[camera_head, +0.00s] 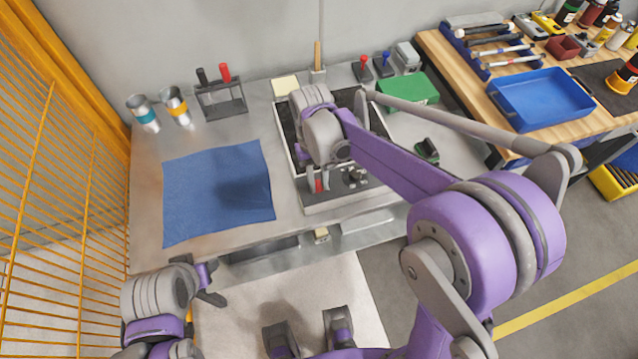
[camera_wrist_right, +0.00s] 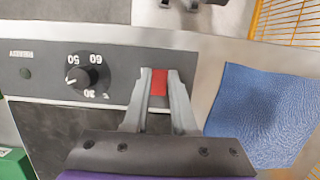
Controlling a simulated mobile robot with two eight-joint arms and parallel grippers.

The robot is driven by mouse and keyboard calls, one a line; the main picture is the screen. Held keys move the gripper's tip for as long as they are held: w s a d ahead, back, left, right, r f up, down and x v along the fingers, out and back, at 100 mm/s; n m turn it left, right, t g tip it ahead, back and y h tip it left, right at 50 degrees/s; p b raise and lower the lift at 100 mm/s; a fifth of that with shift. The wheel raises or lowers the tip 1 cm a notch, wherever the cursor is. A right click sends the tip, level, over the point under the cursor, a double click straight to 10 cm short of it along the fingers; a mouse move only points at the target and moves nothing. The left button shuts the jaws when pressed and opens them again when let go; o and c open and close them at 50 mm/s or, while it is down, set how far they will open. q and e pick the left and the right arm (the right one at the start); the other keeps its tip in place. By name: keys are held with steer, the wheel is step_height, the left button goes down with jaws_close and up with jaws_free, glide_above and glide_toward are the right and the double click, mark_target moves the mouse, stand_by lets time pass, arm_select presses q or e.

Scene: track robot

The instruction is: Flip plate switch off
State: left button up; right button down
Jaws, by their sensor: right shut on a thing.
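The hot plate (camera_head: 286,130) stands on the grey workbench, with a dark top and a grey front panel. In the right wrist view its panel (camera_wrist_right: 40,78) carries a black dial (camera_wrist_right: 87,76) and a red switch (camera_wrist_right: 158,82). My right gripper (camera_head: 318,184) is at the panel's front, its two fingers (camera_wrist_right: 158,102) closed on either side of the red switch. The switch's on or off position cannot be read. My left gripper (camera_head: 211,284) is low at the left, in front of the bench, with its fingers apart and nothing between them.
A blue cloth (camera_head: 218,190) lies left of the hot plate. Two cups (camera_head: 143,113) and a tool rack (camera_head: 221,98) stand behind it. A green box (camera_head: 410,90) is at the back right. A yellow wire fence (camera_head: 60,190) bounds the left side.

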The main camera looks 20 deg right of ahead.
stand_by(0.3)
steer(key=c, duration=0.7)
jaws_free()
steer(key=v, duration=1.1)
steer(key=shift+w+f+p, duration=0.1)
steer(key=shift+w+p, duration=0.1)
steer(key=shift+p, duration=0.2)
steer(key=s+d+f+t+p, duration=0.1)
steer(key=s+d+t, duration=0.1)
steer(key=s, duration=0.3)
steer(key=s+d+f+t+p, duration=0.1)
steer(key=s+d+t, duration=0.1)
steer(key=s, duration=0.4)
steer(key=s+d+f+t+p, duration=0.1)
steer(key=s+d+t, duration=0.1)
steer(key=s+t, duration=0.2)
steer(key=shift+s+d, duration=0.3)
steer(key=shift+s, duration=0.45)
